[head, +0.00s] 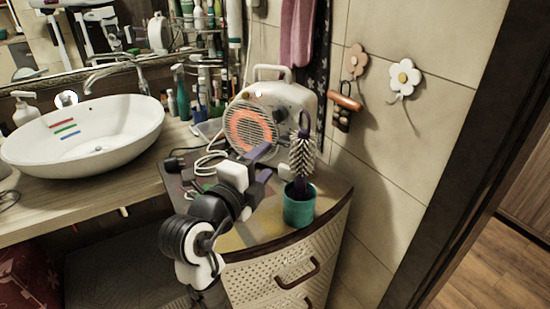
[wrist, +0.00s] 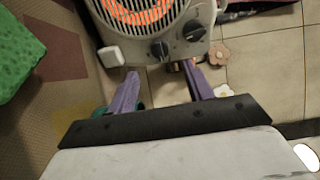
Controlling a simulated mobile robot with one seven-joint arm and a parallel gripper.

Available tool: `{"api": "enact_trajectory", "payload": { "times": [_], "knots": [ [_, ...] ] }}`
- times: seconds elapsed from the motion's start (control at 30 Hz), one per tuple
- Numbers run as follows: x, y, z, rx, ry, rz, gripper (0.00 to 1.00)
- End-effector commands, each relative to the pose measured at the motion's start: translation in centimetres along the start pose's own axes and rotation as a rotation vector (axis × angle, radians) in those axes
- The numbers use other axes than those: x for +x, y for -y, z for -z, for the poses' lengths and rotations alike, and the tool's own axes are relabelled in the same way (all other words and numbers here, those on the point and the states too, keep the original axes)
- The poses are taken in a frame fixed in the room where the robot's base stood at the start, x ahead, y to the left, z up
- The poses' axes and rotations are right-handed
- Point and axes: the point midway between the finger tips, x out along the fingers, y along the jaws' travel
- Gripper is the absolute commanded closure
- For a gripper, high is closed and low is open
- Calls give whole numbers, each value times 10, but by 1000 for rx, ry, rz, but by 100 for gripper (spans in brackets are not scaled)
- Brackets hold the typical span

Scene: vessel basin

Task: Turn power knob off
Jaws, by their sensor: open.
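A white fan heater (head: 292,97) stands on the counter, its round grille glowing orange. Its front also shows in the wrist view (wrist: 203,15), with two dark knobs, one (wrist: 159,50) nearer the middle and one (wrist: 193,30) to its right. I cannot tell from their labels which is the power knob. My gripper (wrist: 160,72) is open, its two purple fingers spread and pointing at the heater. The nearer knob lies beyond the gap between them, with no visible contact.
A teal cup (head: 299,208) holding a brush (head: 302,155) stands close to the right of my gripper. A white basin (head: 85,135), bottles and cables are to the left. Flower hooks (head: 404,77) are on the tiled wall. A drawer cabinet (head: 270,275) is below.

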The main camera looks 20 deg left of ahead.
Motion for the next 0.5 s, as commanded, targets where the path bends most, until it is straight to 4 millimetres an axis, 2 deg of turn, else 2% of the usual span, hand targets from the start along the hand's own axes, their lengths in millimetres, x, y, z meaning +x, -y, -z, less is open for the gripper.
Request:
{"api": "enact_trajectory", "payload": {
  "times": [0.03,0.2,0.33,0.5],
  "knots": [
    [-13,-3,-1,3,5,2,49],
    [-43,-2,0,3,3,1,49],
    [-56,-1,0,1,1,0,49],
    [-62,0,0,1,-1,0,49]
  ]
}}
